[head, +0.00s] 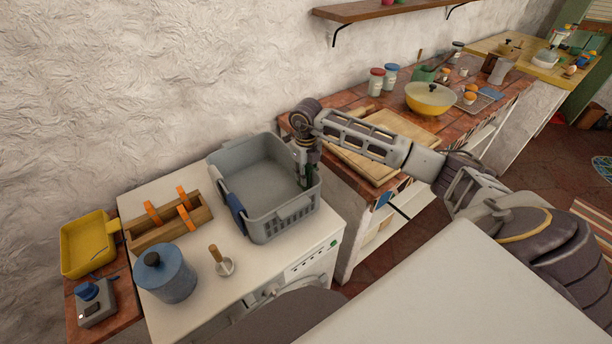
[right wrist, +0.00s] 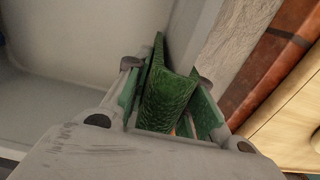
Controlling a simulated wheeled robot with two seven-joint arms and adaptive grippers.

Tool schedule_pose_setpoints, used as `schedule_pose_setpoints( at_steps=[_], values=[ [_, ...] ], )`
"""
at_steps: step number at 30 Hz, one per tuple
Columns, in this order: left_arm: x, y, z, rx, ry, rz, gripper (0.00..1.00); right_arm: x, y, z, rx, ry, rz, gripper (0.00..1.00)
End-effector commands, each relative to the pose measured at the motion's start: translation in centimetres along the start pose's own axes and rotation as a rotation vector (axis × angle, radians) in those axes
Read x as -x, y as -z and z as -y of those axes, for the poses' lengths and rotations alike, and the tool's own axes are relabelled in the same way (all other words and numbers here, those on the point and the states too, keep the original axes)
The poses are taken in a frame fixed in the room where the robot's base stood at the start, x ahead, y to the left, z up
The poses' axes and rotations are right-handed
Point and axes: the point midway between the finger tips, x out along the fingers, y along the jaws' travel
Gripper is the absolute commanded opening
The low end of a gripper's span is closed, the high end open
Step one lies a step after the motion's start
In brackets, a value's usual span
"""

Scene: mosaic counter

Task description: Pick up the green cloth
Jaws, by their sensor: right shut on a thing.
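The green cloth (right wrist: 170,100) is a dark green textured piece between the fingers of my right gripper (right wrist: 165,85) in the right wrist view. The gripper is shut on it. In the head view my right gripper (head: 305,180) points down at the right rim of the grey basket (head: 285,225). The cloth is mostly hidden there by the fingers. I cannot tell whether it still touches the rim. My left gripper is not in view.
A blue cloth (head: 232,208) hangs over the basket's left rim. A cutting board (head: 365,150) lies on the tiled counter to the right.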

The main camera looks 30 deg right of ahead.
Motion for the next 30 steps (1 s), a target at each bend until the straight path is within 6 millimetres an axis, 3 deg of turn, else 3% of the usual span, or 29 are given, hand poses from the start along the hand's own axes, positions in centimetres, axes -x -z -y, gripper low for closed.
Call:
schedule_pose_setpoints(
  at_steps=[8,14,30],
  values=[
    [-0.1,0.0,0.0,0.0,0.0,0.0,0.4,0.4,0.0,0.0,0.0,0.0,0.001,0.01],
    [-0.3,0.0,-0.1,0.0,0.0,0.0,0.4,2.0,-0.1,0.0,0.0,0.0,0.004,0.01],
    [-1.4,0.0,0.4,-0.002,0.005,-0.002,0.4,11.2,-0.1,0.0,0.0,0.0,0.004,0.01]
  ],
)
